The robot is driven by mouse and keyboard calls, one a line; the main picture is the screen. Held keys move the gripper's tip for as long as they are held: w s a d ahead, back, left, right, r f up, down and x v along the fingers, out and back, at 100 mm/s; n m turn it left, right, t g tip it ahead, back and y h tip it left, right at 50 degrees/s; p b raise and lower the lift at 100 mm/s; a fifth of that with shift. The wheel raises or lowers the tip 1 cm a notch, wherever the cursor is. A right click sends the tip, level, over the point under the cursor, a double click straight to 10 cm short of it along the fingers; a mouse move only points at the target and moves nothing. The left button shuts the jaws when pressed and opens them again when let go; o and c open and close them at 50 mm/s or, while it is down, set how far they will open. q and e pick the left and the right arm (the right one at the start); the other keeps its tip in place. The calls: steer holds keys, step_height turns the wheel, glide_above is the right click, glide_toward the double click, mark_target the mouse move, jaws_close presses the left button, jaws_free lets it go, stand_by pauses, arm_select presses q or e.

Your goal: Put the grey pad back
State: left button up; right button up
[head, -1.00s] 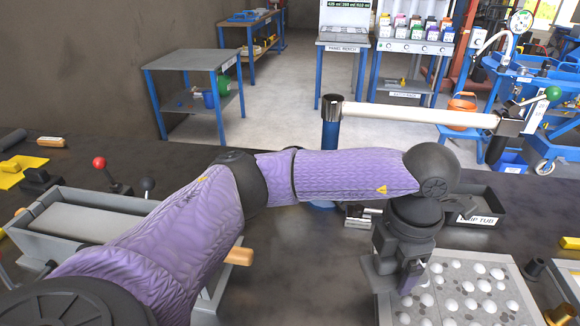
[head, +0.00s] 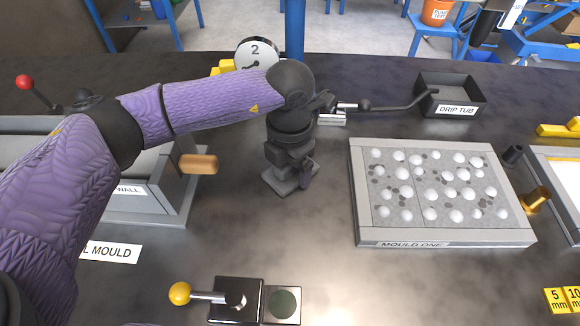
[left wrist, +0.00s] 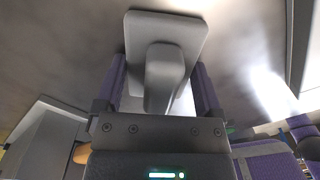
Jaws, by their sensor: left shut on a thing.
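My left gripper (head: 292,172) is shut on the grey pad (head: 279,184), pointing down over the bench left of the mould one tray (head: 364,241). In the left wrist view the pad (left wrist: 188,24) is a rounded grey plate with a raised grip. The grip sits between the two purple fingers (left wrist: 158,85). The pad appears close to the dark bench top; I cannot tell whether it touches. My right gripper is not in view.
The mould one tray holds several white balls among grey stones. A drip tub (head: 451,96) stands behind it. A yellow-knobbed lever (head: 180,293) stands beside a plate with a dark round spot (head: 283,303) at the front. Bench between them is clear.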

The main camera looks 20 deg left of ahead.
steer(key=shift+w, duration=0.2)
arm_select(q)
steer(key=o, duration=0.9)
steer(key=shift+f, duration=0.1)
step_height(320, 180, up, 11)
steer(key=p, duration=0.4)
steer(key=shift+a+r, duration=0.1)
steer(key=shift+r, duration=0.55)
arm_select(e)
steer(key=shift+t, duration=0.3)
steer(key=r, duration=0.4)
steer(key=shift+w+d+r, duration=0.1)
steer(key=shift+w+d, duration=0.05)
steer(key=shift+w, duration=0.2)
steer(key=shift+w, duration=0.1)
